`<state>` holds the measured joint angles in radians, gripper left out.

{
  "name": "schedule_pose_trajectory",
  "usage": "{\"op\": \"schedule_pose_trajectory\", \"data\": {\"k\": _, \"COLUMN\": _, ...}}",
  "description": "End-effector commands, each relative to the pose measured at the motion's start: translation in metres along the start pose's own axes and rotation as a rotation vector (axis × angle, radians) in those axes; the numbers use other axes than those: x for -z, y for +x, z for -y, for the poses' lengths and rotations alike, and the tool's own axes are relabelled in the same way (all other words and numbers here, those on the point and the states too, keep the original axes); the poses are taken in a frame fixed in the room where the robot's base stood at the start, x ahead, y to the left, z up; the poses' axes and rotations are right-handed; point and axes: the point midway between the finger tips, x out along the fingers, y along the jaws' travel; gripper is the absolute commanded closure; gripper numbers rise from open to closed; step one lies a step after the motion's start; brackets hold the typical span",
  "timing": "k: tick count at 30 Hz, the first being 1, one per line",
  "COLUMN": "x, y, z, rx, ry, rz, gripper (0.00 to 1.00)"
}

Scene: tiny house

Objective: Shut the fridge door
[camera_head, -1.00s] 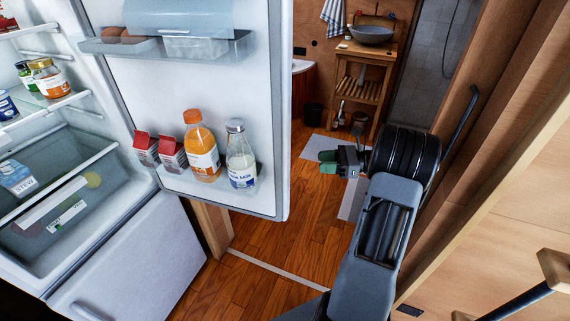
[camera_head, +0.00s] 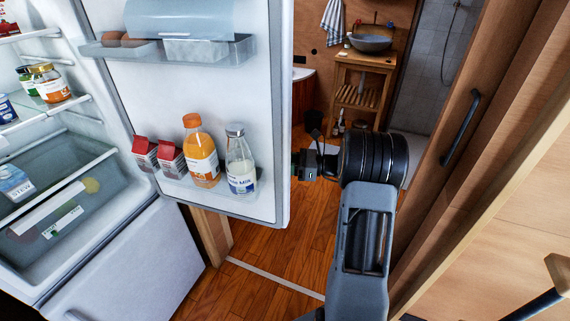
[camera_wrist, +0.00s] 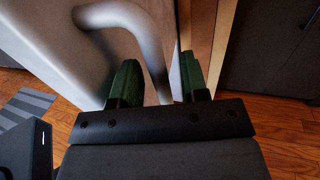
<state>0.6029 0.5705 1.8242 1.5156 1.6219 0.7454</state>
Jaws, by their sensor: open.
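The fridge door (camera_head: 268,110) stands wide open, its inner side with loaded shelves facing me in the head view. The fridge (camera_head: 85,140) is at the left with its inside exposed. My gripper (camera_head: 300,164) is at the door's right free edge, its fingertips partly hidden there. In the wrist view the door's pale outer face (camera_wrist: 45,50) fills the upper left, with a curved grey handle (camera_wrist: 150,40). My gripper (camera_wrist: 160,80) has its green fingers apart, and the handle's lower part shows between them. Whether they touch it I cannot tell.
The door shelf holds an orange bottle (camera_head: 201,155), a milk bottle (camera_head: 240,163) and red-topped cartons (camera_head: 158,155). A wooden wall with a dark handle (camera_head: 461,128) is close on my right. Wooden floor (camera_head: 270,255) is clear below the door.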

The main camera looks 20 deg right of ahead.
Motion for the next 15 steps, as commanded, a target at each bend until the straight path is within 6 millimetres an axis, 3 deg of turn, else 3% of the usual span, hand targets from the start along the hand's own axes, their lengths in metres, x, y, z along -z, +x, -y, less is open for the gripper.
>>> {"op": "schedule_pose_trajectory", "data": {"k": 11, "x": -0.0002, "y": 0.0048, "z": -0.0002, "rx": 0.0, "ry": 0.0, "rz": 0.0, "gripper": 0.59}}
{"op": "schedule_pose_trajectory", "data": {"k": 15, "x": -0.0001, "y": 0.0046, "z": -0.0002, "rx": 0.0, "ry": 0.0, "rz": 0.0, "gripper": 0.71}}
